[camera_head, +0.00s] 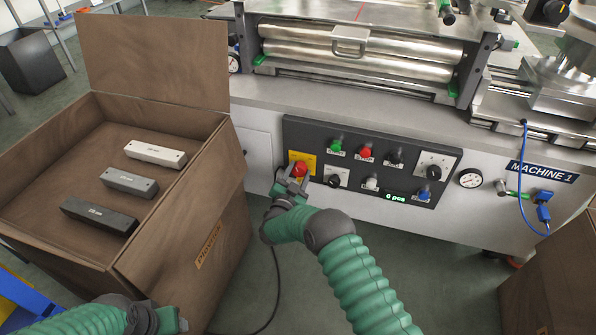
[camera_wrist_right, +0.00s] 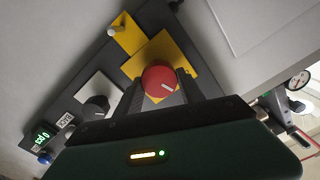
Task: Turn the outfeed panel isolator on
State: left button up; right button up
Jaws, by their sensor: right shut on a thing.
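The isolator is a round red knob (camera_head: 299,169) on a yellow plate (camera_head: 309,158), at the left end of the dark control panel (camera_head: 400,196). The fingers hide part of the knob's sides and the plate. My left gripper (camera_head: 160,319) is low at the left, by the box; its fingers are not clear.
The panel also carries green, red, black, white and blue controls, a black selector (camera_head: 334,180) and a green display (camera_head: 395,197). An open brown box (camera_head: 203,205) with several labelled bars stands left. A gauge (camera_head: 469,178) is right. A black cable lies on the floor.

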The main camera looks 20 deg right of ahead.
jog(key=m, duration=0.3)
jog(key=m+p, duration=0.1)
jog(key=m, duration=0.2)
jog(key=shift+s+f, duration=0.1)
jog(key=shift+f, duration=0.1)
jog(key=m, duration=0.6)
jog(key=shift+s+d+f+m+p, duration=0.1)
jog(key=shift+f+m+p, duration=0.15)
jog(key=shift+m+p, duration=0.15)
jog(key=o, duration=1.3)
jog(key=shift+c, duration=0.2)
jog(key=shift+o, duration=0.5)
jog(key=shift+r, duration=0.1)
jog(key=p+v, duration=0.8)
jog(key=v, duration=0.8)
jog(key=shift+s+a, duration=0.25)
jog(key=shift+s, duration=0.05)
